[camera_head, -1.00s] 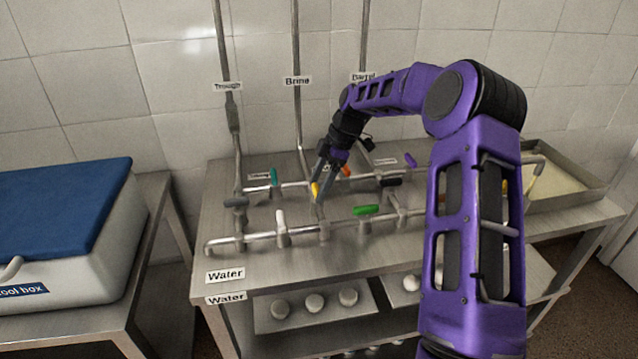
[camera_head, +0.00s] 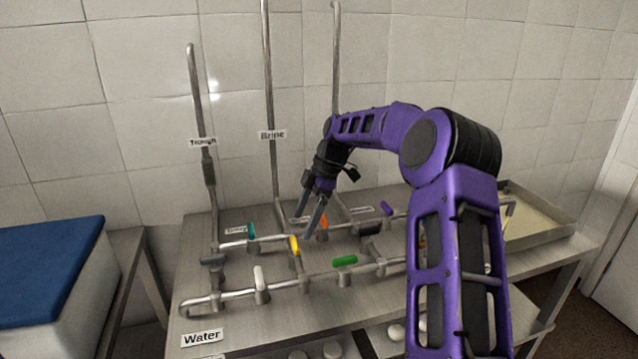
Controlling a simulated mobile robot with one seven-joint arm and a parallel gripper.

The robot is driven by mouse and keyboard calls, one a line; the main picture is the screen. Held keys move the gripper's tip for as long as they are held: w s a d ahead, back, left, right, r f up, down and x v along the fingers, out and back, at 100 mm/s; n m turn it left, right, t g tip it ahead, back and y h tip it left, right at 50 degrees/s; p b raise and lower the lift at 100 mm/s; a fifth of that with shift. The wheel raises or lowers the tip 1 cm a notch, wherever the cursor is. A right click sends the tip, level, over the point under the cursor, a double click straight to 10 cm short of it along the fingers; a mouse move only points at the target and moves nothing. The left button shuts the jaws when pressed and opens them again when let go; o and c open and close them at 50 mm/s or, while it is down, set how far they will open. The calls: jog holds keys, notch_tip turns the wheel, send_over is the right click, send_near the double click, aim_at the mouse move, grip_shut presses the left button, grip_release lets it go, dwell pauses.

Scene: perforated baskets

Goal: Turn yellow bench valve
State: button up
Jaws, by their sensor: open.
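The yellow valve handle (camera_head: 294,245) stands on the pipework of the steel bench, near the middle of the pipes, tilted slightly from upright. My gripper (camera_head: 304,220) is open and empty, just above and to the right of the yellow handle in the picture. Its fingers point down and appear apart from the handle, though the exact depth gap cannot be told. An orange handle (camera_head: 323,221) shows just behind and right of the fingers.
Other handles are near: teal (camera_head: 251,231), white (camera_head: 259,279), green (camera_head: 345,261), purple (camera_head: 387,209) and dark grey (camera_head: 213,259). Vertical pipes (camera_head: 269,110) rise behind the bench. A blue-lidded box (camera_head: 45,262) stands at left, a metal tray (camera_head: 540,205) at right.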

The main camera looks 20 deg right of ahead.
jog(key=p+v, duration=0.1)
jog(key=v, duration=1)
jog(key=shift+r, duration=0.3)
jog(key=shift+d, duration=0.1)
